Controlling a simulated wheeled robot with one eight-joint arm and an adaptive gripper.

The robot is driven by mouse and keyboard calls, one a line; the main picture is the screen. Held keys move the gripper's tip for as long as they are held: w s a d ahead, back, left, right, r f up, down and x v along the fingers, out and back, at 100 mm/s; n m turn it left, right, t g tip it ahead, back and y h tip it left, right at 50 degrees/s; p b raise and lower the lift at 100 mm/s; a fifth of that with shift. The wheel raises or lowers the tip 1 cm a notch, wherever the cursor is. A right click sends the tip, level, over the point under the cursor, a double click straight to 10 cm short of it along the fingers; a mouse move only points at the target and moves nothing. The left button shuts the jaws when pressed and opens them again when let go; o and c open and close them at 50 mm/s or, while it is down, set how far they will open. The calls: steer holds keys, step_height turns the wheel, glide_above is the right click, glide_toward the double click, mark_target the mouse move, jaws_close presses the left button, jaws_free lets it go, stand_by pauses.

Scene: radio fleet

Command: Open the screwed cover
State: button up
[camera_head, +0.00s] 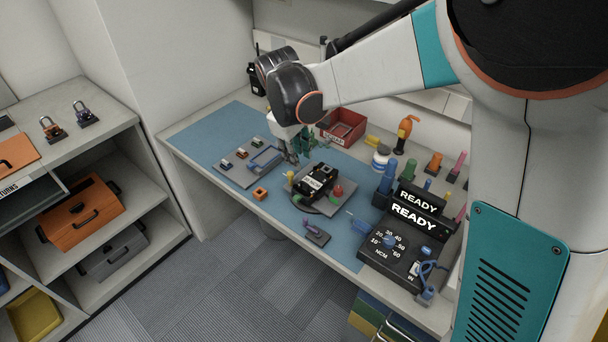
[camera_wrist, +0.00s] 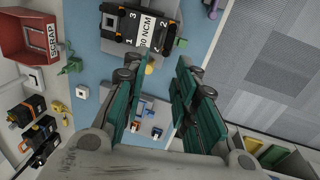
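A black device with a white label on its top (camera_head: 316,182) sits on a dark round base on the blue mat. In the wrist view its dark cover (camera_wrist: 125,24) shows near the top, with numbers by its corners and a label ending in "NCM". The screws are too small to make out. My gripper (camera_head: 293,156) is above the mat, just behind and left of the device. In the wrist view my gripper (camera_wrist: 156,68) has its teal fingers spread apart with nothing held between them. A small yellow knob (camera_wrist: 149,69) shows between the fingertips, below the device.
A red scrap bin (camera_head: 342,127) stands behind the device. A grey tray with small coloured parts (camera_head: 246,160) lies to the left. A dark torque panel reading READY (camera_head: 412,212) and several coloured tools stand to the right. An orange block (camera_head: 260,193) lies near the front edge.

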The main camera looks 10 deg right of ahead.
mark_target(303, 182)
steer(key=f+b, duration=0.1)
steer(key=f, duration=0.2)
steer(key=w+d+f+b, duration=0.1)
steer(key=f, duration=0.3)
steer(key=f+b, duration=0.1)
steer(key=f, duration=0.3)
steer(key=shift+w+d, duration=0.3)
steer(key=shift+w, duration=0.05)
jaws_close()
